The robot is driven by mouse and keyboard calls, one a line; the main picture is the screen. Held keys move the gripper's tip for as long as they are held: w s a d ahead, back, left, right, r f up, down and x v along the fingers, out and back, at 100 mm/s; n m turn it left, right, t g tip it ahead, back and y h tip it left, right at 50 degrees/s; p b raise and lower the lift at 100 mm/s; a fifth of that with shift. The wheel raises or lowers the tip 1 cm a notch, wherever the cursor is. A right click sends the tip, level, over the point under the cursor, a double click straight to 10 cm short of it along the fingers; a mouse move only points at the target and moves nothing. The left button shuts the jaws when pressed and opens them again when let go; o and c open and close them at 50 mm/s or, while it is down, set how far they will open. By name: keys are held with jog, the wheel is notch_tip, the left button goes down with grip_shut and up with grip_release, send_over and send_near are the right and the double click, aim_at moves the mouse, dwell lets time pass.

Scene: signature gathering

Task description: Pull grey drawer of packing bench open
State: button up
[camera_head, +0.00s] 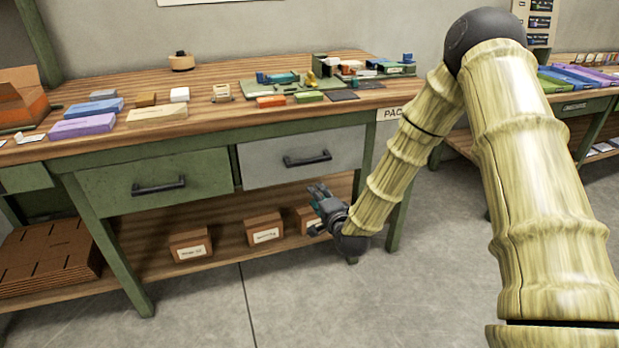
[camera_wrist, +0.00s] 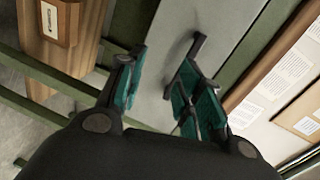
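The grey drawer (camera_head: 270,157) is in the packing bench, right of a green drawer (camera_head: 120,186). Its front looks flush with the frame, and a black bar handle (camera_head: 307,159) is on it. My gripper (camera_head: 317,209) is below and slightly right of that handle in the head view. In the wrist view, the teal-padded fingers of my gripper (camera_wrist: 160,90) are spread apart with nothing between them. The grey drawer front (camera_wrist: 165,50) and its dark handle (camera_wrist: 185,62) lie beyond the fingertips, the handle nearer the right finger. I cannot tell whether that finger touches it.
The bench top (camera_head: 200,98) holds several small boxes and parts. Cardboard boxes (camera_head: 263,228) stand on the lower shelf (camera_head: 222,256) behind my gripper. A bench leg (camera_head: 396,220) is right of the drawer. The floor in front (camera_head: 320,310) is clear.

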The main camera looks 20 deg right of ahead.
aim_at(310, 163)
jog(key=w+r+b, duration=0.1)
jog(key=w, duration=0.3)
jog(key=w+d+r+m+t+b, duration=0.1)
jog(key=w, duration=0.4)
jog(key=w+r+m, duration=0.1)
jog(key=w+r, duration=0.1)
jog(key=w, duration=0.2)
jog(key=shift+w+d+t+h+b, duration=0.15)
jog(key=shift+w+t+h+b, duration=0.15)
jog(key=shift+w+t+b, duration=0.1)
grip_shut()
